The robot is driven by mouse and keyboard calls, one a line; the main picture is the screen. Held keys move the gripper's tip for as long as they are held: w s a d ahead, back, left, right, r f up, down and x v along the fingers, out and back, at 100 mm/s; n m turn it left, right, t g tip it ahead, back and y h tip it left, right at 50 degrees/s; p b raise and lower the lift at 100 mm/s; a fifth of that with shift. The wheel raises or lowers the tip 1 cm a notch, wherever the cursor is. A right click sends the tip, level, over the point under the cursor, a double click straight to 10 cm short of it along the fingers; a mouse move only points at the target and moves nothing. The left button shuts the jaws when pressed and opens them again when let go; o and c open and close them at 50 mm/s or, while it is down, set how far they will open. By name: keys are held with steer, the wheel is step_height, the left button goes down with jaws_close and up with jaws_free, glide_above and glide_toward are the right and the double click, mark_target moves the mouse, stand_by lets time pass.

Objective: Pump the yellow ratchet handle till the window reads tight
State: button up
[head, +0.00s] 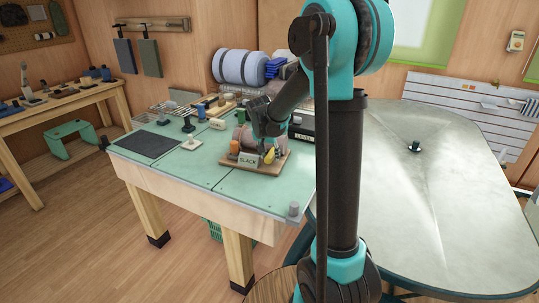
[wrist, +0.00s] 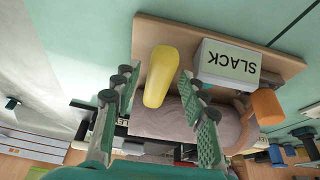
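The yellow ratchet handle (wrist: 161,72) shows in the wrist view between the two fingers of my gripper (wrist: 156,80). The fingers are spread, with a gap on each side of the handle. In the head view the handle (head: 269,156) is a small yellow shape at my gripper (head: 265,140), partly hidden by it. The window box (wrist: 228,64) beside the handle reads "SLACK"; it also shows in the head view (head: 247,160). A pinkish drum (wrist: 170,122) lies behind the handle. All sit on a wooden board (wrist: 137,45).
An orange cylinder (wrist: 266,106) stands close beside the window box. The board rests on a green bench top (head: 230,186). A dark mat (head: 148,143) and several small items lie further left. A box (head: 302,137) reading "LEVEL" is behind. The front bench top is clear.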

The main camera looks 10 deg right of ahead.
mark_target(272, 152)
jaws_close()
steer(key=shift+w+d+r+g+y, duration=0.2)
steer(key=shift+w+r+g+y, duration=0.15)
steer(key=shift+g, duration=0.25)
steer(key=shift+w+d+r+g+y, duration=0.15)
steer(key=shift+w+r+g+y, duration=0.1)
steer(key=shift+r+g+y, duration=0.25)
steer(key=shift+w+d+r+g+y, duration=0.25)
steer(key=shift+w+r+g, duration=0.1)
steer(key=shift+g, duration=0.25)
steer(key=shift+w+d+r+g+y, duration=0.1)
steer(key=shift+w+r+g+y, duration=0.15)
steer(key=shift+g, duration=0.35)
steer(key=shift+w+d+r+g+y, duration=0.15)
steer(key=shift+w+d+g+y, duration=0.2)
steer(key=shift+g, duration=0.35)
steer(key=shift+w+d+r+g+y, duration=0.1)
steer(key=shift+w+r+g+y, duration=0.2)
steer(key=shift+w+g, duration=0.35)
steer(key=shift+w+d+r+g+y, duration=0.1)
steer(key=shift+w+d+g+y, duration=0.25)
steer(key=shift+g, duration=0.4)
steer(key=shift+a, duration=0.1)
steer(key=shift+o, duration=1.2)
jaws_free()
